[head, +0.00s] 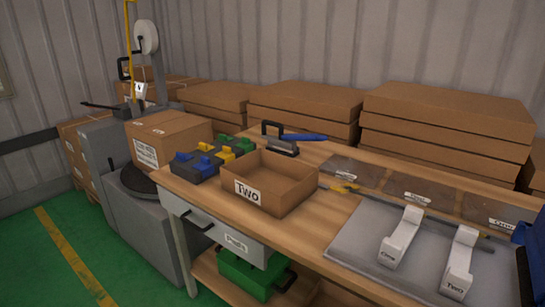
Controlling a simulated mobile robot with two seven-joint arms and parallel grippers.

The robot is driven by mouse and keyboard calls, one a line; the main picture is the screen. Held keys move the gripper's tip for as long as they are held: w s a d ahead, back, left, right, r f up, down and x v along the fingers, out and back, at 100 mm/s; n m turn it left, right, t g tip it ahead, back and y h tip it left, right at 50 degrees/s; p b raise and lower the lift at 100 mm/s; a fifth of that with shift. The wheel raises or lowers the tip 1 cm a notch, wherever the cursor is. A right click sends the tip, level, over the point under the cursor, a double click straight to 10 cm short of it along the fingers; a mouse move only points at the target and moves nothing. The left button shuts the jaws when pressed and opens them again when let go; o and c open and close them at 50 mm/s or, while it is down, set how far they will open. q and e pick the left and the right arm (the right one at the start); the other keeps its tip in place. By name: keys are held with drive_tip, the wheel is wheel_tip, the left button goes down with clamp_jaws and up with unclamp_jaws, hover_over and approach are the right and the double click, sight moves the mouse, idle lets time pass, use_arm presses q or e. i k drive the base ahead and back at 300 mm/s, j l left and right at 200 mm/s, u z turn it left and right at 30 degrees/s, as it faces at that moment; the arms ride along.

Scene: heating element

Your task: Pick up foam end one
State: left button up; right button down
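Foam end one is a white foam piece (401,238) with a dark "One" label near its lower end. It lies on the grey mat (345,237) on the right part of the wooden workbench. A similar white foam piece labelled "Two" (459,264) lies to its right on the same mat, with a gap between them. A thin rod passes behind both pieces. Neither of my grippers shows in the head view.
An open cardboard box labelled "Two" (268,203) stands left of the mat. Dark trays with blue, yellow and green parts (207,160) sit behind it. A blue-handled sealer (283,140) is at the back. Flat cartons (445,118) line the wall. A blue object stands at the right edge.

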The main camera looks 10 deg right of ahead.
sight(393, 249)
drive_tip(key=z, duration=1.3)
